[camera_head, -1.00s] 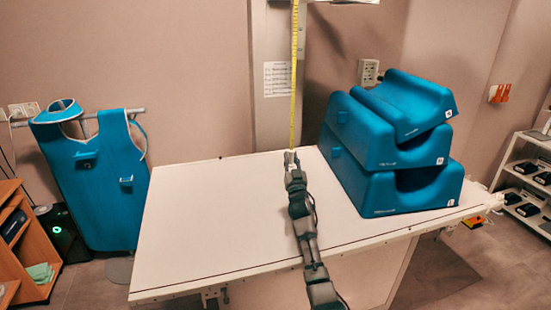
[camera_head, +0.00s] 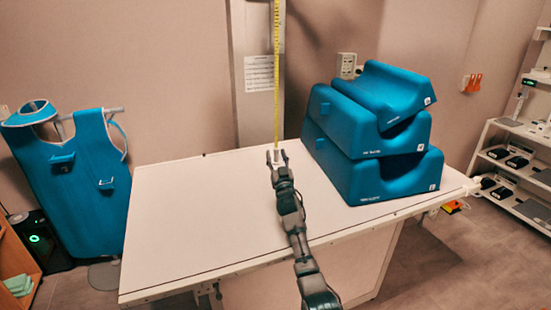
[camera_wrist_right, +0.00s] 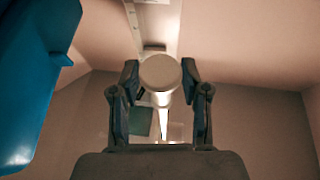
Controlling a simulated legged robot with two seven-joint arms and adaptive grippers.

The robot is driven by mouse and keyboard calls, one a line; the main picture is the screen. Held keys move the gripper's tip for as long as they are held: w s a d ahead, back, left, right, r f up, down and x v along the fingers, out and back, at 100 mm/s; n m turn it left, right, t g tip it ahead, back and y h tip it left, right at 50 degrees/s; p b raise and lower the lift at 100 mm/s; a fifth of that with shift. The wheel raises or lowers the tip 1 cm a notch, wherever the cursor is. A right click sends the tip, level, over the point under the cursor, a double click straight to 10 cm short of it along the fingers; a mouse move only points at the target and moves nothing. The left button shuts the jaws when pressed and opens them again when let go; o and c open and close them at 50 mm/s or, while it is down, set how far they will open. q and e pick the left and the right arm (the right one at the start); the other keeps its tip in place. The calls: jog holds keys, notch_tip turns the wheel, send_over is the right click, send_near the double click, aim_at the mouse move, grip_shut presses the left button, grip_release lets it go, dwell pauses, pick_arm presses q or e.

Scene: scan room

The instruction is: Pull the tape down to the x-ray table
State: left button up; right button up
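A yellow measuring tape (camera_head: 277,90) hangs straight down from above, in front of a grey column, to the back part of the white x-ray table (camera_head: 190,215). A pale end piece (camera_wrist_right: 160,72) at its bottom shows between my right fingers in the right wrist view. My right gripper (camera_head: 277,156) is over the back of the table, its two fingers spread on either side of this piece. I cannot tell whether the piece touches the tabletop. My left gripper is not in view.
Several stacked blue cushions (camera_head: 375,135) stand on the table just right of my right arm. A blue apron (camera_head: 75,180) hangs at the left. A shelf unit (camera_head: 515,165) stands at the right. The table's left half is bare.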

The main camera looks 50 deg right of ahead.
aim_at(277, 160)
jog(key=shift+v, duration=1.55)
jog(key=s+a, duration=0.7)
jog(key=s, duration=0.2)
jog(key=shift+a, duration=0.3)
